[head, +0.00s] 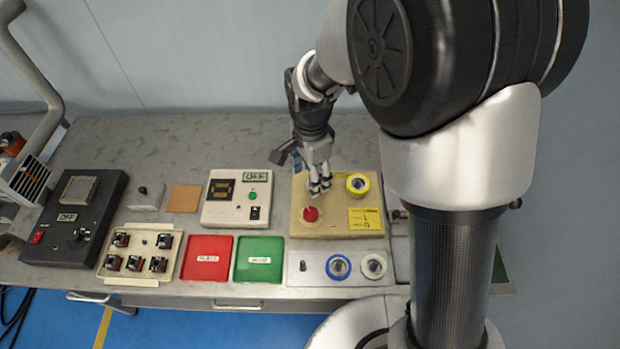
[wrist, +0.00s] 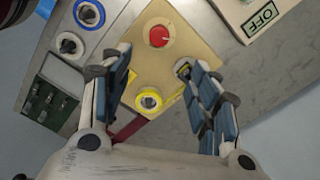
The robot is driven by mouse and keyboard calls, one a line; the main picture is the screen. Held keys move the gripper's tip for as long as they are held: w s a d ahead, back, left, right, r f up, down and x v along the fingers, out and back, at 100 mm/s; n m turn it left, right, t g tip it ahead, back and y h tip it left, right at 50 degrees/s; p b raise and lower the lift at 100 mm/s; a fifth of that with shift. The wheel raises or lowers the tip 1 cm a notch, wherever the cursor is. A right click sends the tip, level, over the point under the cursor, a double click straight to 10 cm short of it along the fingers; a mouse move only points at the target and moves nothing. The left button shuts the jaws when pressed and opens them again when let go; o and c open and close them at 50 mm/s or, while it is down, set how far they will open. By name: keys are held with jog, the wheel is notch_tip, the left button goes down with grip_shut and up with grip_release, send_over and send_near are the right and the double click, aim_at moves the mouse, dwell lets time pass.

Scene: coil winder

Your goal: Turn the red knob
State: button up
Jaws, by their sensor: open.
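The red knob (head: 310,214) is on the top of a cream-yellow box (head: 330,230) at the right part of the bench. In the wrist view, the red knob (wrist: 159,36) lies beyond the fingertips, near the top of the picture, with a pale mark on it. My gripper (head: 319,187) is above the box, just behind the knob in the head view. In the wrist view, my gripper (wrist: 152,60) has its two fingers spread wide, with nothing between them. The knob and the fingers look apart.
A yellow ring (head: 357,184) and a yellow label (head: 364,219) are on the same box. A white device (head: 235,215) marked OFF stands to its left. In front are a plate with a blue ring (head: 338,267), a green tray (head: 259,260) and a red tray (head: 206,258).

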aim_at(311, 212)
notch_tip(311, 212, down, 17)
jog(key=b, duration=0.4)
jog(key=shift+r, duration=0.1)
jog(key=shift+c, duration=0.5)
jog(key=c, duration=1)
jog(key=shift+n, duration=0.4)
jog(key=n, duration=1.1)
